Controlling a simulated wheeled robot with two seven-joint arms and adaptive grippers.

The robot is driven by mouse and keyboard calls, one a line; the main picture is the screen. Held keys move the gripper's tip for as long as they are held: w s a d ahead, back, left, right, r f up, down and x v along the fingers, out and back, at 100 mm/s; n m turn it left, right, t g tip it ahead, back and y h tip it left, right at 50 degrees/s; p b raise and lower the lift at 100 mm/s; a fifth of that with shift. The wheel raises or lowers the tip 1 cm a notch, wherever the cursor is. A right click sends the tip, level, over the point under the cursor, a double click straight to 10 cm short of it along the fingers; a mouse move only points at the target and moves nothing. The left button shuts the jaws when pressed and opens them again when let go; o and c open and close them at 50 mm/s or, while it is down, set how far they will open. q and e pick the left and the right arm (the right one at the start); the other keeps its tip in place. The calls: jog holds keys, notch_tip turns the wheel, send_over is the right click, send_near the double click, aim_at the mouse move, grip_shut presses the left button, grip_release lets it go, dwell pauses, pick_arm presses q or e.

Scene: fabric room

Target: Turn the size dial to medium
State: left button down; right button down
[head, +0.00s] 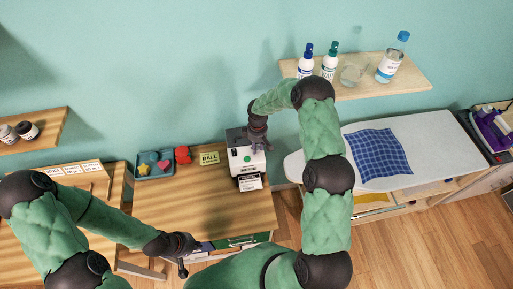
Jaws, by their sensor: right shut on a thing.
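A white machine (246,164) with a dark top and a green round button stands at the back right of the wooden table. My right gripper (259,146) reaches down onto the machine's right side and is shut on what seems to be the size dial; the fingers cover the dial, so its setting cannot be read. A small label card (250,183) is at the machine's front. My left gripper (184,258) is low over the table's front edge, away from the machine; whether it is open is unclear.
A blue tray (155,173) with small colored shapes, a red item (183,155) and a yellow-green card (209,158) lie left of the machine. A shelf (410,80) with bottles is above right. An ironing board (424,139) with blue checked cloth stands right.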

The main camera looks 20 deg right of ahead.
aim_at(258, 146)
jog(key=shift+s+f, duration=0.1)
jog(key=shift+s, duration=0.05)
dwell(0.3)
jog(key=c, duration=0.9)
grip_release()
jog(key=shift+c, duration=0.2)
jog(key=shift+d+r, duration=0.1)
jog(key=shift+r, duration=0.5)
notch_tip(258, 146, up, 11)
jog(key=shift+w+d, duration=0.2)
jog(key=shift+w, duration=0.1)
jog(key=shift+f, duration=0.15)
